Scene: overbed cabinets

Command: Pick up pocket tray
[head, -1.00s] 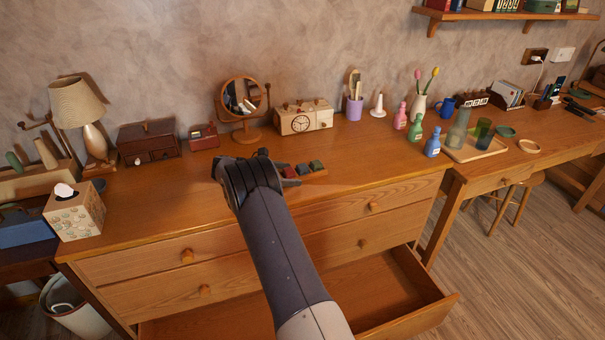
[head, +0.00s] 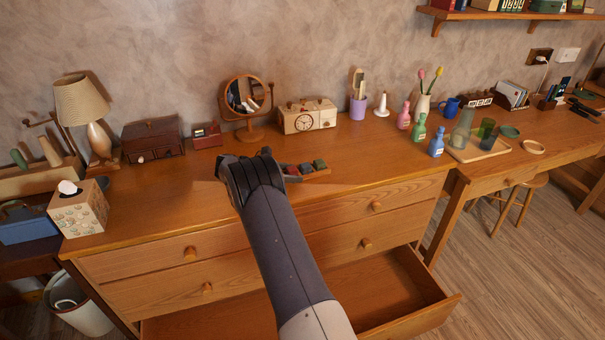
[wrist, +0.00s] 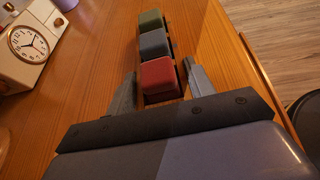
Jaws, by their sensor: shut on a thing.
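My gripper (wrist: 158,70) is shut on the tray's near end, with one finger on each side beside the red block. In the head view my arm hides the fingers and the tray's left end. I cannot tell any gap between tray and dresser top (head: 400,165).
A wooden clock (head: 307,117), a round mirror (head: 245,97) and a red box (head: 205,135) stand behind the tray. Bottles, including a blue one (head: 437,142), stand at right. The dresser's bottom drawer (head: 405,290) is pulled open below. The dresser top right of the tray is clear.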

